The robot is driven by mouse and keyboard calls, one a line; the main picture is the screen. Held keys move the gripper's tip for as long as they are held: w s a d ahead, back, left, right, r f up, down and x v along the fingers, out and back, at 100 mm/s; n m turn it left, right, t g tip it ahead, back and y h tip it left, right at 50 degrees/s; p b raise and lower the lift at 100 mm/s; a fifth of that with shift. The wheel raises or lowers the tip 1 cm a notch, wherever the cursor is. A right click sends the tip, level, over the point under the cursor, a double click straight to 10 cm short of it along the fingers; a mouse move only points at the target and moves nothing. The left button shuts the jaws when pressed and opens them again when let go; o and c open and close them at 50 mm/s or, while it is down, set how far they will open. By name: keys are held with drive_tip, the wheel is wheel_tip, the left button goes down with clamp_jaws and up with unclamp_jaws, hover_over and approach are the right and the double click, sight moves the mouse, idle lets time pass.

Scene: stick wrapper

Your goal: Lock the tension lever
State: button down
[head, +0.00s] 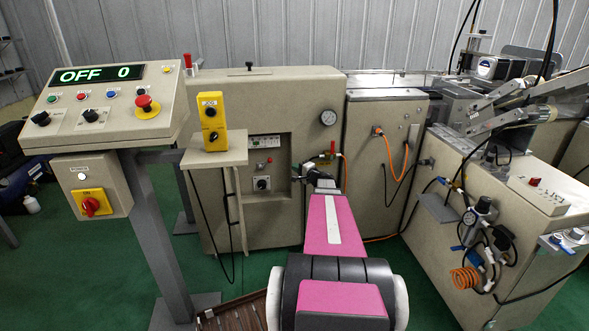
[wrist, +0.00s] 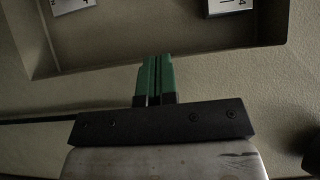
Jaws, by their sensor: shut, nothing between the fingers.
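My gripper (wrist: 154,80) shows in the wrist view with its two green fingers together and nothing between them. It faces the beige machine wall, just below a recessed panel (wrist: 150,50). In the head view my pink arm reaches to the front of the beige machine (head: 275,90), and the fingertips are too small to make out. I cannot tell for sure which part is the tension lever. A red-tipped handle (head: 187,61) stands at the machine's top left, and a small red-topped part (head: 332,147) shows right beside the end of my arm.
A control panel (head: 105,97) reading "OFF 0" stands at left. A yellow button box (head: 212,120) sits on a small shelf (head: 215,157) left of my arm. An orange hose (head: 388,152) hangs at right. Green floor (head: 150,225) shows between the stands.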

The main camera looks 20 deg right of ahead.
drive_tip(key=w+a, duration=0.6)
drive_tip(key=w, duration=0.2)
drive_tip(key=shift+w, duration=0.3)
drive_tip(key=shift+a+r+n+g+h, duration=0.25)
drive_tip(key=shift+r+n+g+h, duration=0.05)
drive_tip(key=shift+r+n, duration=0.15)
drive_tip(key=w+a+r+n+g+h, duration=0.3)
drive_tip(key=a+n+g+h, duration=0.2)
drive_tip(key=a, duration=0.4)
drive_tip(key=n+h, duration=0.1)
drive_tip(key=n, duration=0.1)
drive_tip(key=shift+a+r+n, duration=0.2)
drive_tip(key=shift+a+n, duration=0.15)
drive_tip(key=shift+a, duration=0.05)
idle(0.8)
drive_tip(key=shift+r, duration=0.1)
